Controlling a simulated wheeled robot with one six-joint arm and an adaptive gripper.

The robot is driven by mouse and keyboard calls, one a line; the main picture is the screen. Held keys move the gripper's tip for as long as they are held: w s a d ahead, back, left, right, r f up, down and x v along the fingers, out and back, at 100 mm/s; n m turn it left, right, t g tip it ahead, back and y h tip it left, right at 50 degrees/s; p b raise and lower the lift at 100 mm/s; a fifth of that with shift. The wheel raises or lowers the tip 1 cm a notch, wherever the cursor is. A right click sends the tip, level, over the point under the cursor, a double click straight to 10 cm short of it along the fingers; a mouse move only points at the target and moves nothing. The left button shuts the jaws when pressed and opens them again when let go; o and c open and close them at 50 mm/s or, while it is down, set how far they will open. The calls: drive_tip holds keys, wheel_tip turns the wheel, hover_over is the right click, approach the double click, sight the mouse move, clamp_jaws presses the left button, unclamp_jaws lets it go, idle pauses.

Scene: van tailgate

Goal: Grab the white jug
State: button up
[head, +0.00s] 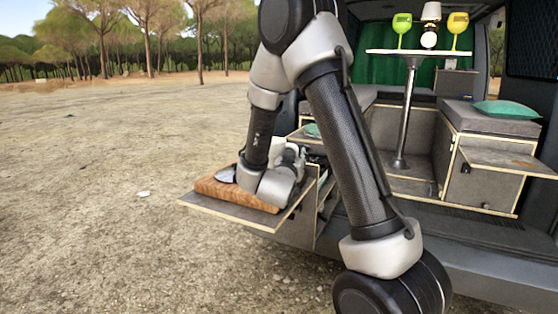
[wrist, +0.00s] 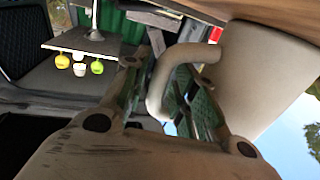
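The white jug (wrist: 262,75) fills the right of the wrist view, large and close. Its curved handle (wrist: 160,85) reaches in between the two fingers of my gripper (wrist: 168,90). The fingers stand apart on either side of the handle, and a gap shows at the right finger. Whether the left finger touches the handle I cannot tell. In the head view my wrist is low over the fold-out shelf, and a white shape (head: 278,147) beside it looks like part of the jug. My arm hides the rest of it and my fingertips.
A wooden board (head: 236,193) lies on the fold-out shelf (head: 262,217). Inside the van a table (head: 412,54) carries a green goblet (head: 402,24), a yellow goblet (head: 457,24) and a white item between them. A bench with a teal cushion (head: 506,109) stands right. Open gravel lies left.

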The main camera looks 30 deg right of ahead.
clamp_jaws()
drive_tip(key=shift+r, duration=0.1)
idle(0.3)
